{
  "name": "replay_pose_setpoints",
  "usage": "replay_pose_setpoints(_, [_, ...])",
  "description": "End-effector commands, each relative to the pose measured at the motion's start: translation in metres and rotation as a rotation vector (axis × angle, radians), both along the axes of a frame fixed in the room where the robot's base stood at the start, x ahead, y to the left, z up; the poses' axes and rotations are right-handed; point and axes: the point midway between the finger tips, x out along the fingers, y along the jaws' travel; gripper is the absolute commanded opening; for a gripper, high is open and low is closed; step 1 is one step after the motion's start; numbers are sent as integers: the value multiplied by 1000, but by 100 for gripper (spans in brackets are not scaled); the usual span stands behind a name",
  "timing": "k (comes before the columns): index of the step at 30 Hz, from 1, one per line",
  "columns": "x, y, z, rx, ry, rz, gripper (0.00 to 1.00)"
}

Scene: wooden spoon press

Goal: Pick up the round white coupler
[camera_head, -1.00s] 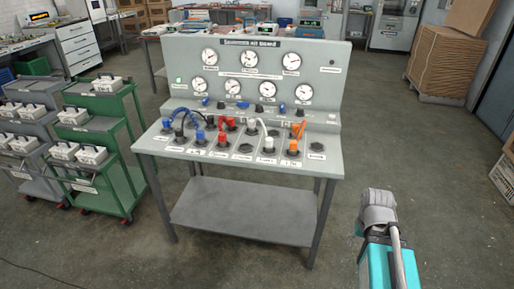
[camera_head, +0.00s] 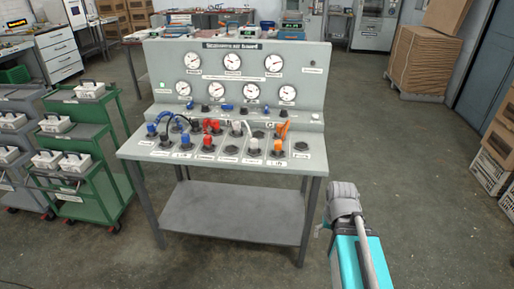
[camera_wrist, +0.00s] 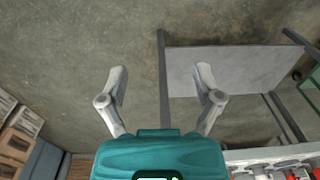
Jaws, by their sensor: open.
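A white round coupler (camera_head: 254,146) with a white cable stands upright on the sloping panel of the grey bench (camera_head: 140,150). A second white cable end (camera_head: 237,127) shows behind it, and I cannot tell its shape. My gripper (camera_wrist: 162,72) is open and empty in the wrist view, its two grey fingers spread wide over floor and the bench's lower shelf. It is well apart from the couplers. In the head view only my arm shows clearly, at the right front of the bench.
Red couplers (camera_head: 211,140), blue couplers (camera_head: 185,143) and an orange coupler (camera_head: 279,145) stand close by on the panel, with looping cables. A gauge board (camera_head: 235,75) rises behind.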

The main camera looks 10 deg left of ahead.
Motion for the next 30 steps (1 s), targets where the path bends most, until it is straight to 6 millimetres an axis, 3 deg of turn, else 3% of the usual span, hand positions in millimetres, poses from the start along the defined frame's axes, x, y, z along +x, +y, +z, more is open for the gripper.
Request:
replay_pose_setpoints(2, [8,8,-5,29,-22,-25,89])
replay_pose_setpoints(5, [23,36,-10,95,-66,-73,89])
replay_pose_setpoints(13, [89,107,-17,447,-212,-381,89])
replay_pose_setpoints(21, [160,176,3,934,-223,-824,89])
replay_pose_setpoints(30, [229,215,34,1479,-2,-1359,89])
